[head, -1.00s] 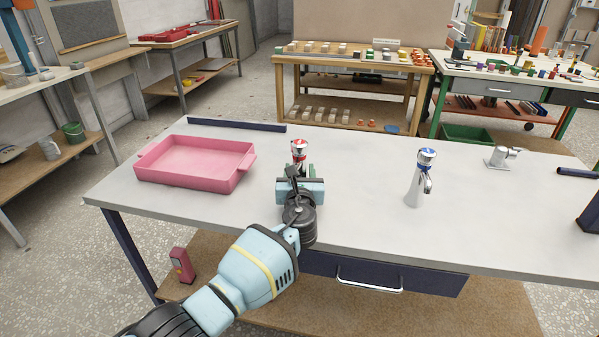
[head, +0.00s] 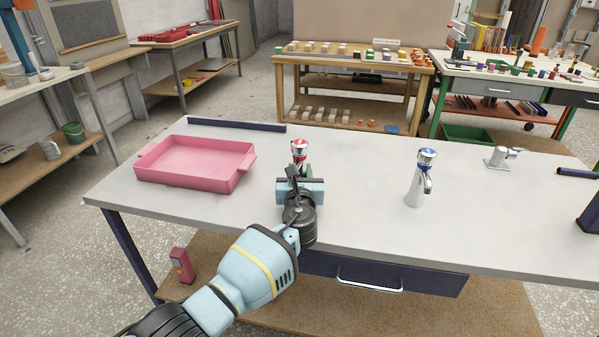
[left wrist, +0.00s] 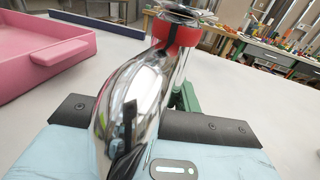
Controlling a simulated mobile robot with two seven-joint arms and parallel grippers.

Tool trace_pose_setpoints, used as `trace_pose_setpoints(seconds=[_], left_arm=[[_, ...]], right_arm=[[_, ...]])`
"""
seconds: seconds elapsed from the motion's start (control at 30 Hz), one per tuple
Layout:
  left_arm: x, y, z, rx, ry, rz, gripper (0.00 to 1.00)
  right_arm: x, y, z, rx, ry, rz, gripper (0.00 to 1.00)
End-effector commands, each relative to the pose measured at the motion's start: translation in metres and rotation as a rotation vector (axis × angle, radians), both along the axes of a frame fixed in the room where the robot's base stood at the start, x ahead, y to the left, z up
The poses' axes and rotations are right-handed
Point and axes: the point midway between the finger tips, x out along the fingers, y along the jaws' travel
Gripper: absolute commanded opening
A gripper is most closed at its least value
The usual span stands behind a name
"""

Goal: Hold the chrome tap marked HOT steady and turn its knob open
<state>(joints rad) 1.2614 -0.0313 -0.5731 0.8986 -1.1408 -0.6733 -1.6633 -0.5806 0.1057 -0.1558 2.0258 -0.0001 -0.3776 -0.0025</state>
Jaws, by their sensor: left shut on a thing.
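The chrome tap with a red band (head: 299,150) stands upright on the white bench. Its lower part is hidden by my left gripper (head: 300,177) in the head view. In the left wrist view the chrome body (left wrist: 140,88) sits between my jaws, with the red band (left wrist: 180,31) and the knob (left wrist: 185,12) above. My left gripper is shut on the tap's body, below the knob. The HOT marking cannot be read. My right gripper is in neither view.
A pink tray (head: 240,178) lies to the left. A chrome tap with a blue band (head: 420,182) stands to the right, with a grey fitting (head: 502,157) beyond. A dark bar (head: 236,125) lies along the back edge. The bench between the two taps is clear.

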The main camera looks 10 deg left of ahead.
Motion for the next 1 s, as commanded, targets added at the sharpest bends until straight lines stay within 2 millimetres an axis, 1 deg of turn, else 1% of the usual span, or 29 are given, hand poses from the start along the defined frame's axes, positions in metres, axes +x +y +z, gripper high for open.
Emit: trace_pose_setpoints(seconds=[0.23, 0.27, 0.4, 0.43, 0.77, 0.87, 1.0], left_arm=[[0.0, 0.0, 0.0, 0.0, -0.001, -0.001, 0.04], [0.0, 0.0, 0.0, 0.0, -0.001, -0.001, 0.35], [0.0, 0.0, 0.0, 0.0, -0.001, -0.001, 0.54], [0.0, 0.0, 0.0, 0.0, -0.001, -0.001, 0.57], [-0.001, -0.001, 0.0, 0.0, 0.0, -0.001, 0.57], [-0.006, -0.001, -0.001, 0.0, 0.0, 0.0, 0.57], [-0.017, -0.004, -0.001, -0.003, -0.002, -0.001, 0.57]], right_arm=[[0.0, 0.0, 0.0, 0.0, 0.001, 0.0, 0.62], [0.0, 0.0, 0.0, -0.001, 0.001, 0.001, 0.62], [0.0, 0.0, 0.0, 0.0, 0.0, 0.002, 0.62], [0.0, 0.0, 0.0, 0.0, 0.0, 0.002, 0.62], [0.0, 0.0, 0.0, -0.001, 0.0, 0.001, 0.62], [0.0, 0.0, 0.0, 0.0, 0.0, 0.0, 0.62], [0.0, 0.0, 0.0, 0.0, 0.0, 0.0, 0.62]])
